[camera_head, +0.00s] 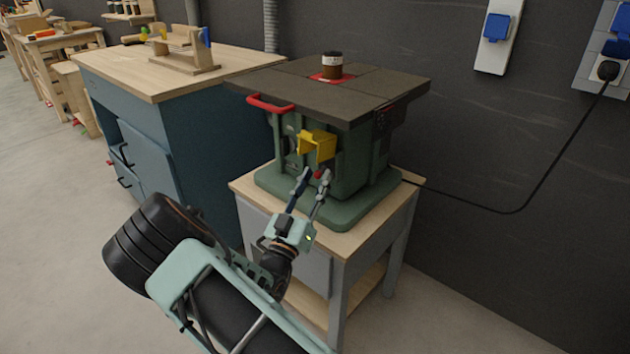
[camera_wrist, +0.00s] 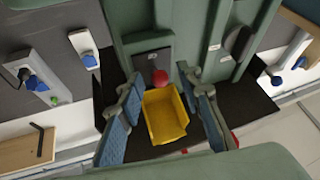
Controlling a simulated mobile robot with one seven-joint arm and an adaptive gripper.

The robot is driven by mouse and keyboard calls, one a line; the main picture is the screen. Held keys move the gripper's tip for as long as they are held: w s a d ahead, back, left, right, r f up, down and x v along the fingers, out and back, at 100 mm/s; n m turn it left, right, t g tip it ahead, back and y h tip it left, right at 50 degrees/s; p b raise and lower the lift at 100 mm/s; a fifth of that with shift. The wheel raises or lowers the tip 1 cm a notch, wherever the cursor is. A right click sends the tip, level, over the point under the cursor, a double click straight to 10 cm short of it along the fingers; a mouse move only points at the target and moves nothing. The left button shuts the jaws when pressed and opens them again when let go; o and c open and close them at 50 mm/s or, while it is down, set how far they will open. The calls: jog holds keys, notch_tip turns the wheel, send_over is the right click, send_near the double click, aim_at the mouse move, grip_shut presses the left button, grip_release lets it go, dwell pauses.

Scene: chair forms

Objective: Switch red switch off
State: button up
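The red switch (camera_head: 319,174) is a small round red knob on the front of the green machine (camera_head: 350,160). It shows clearly in the wrist view (camera_wrist: 160,77), on a dark plate beside the open-looking yellow cover (camera_wrist: 165,116). In the head view the yellow cover (camera_head: 317,146) sticks out just above the knob. My gripper (camera_head: 315,175) is in front of the machine, its two fingers apart with nothing held between them. In the wrist view the fingers (camera_wrist: 158,84) lie either side of the yellow cover and red knob. I cannot tell whether a finger touches the knob.
The machine stands on a wooden-topped grey stand (camera_head: 385,225). A red handle (camera_head: 270,104) juts from its dark tabletop, where a brown cylinder (camera_head: 332,66) stands. A blue workbench (camera_head: 200,130) is at left. A black cable (camera_head: 520,208) runs to a wall socket at right.

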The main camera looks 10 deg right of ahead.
jog(key=v, duration=1.2)
jog(key=shift+w, duration=0.1)
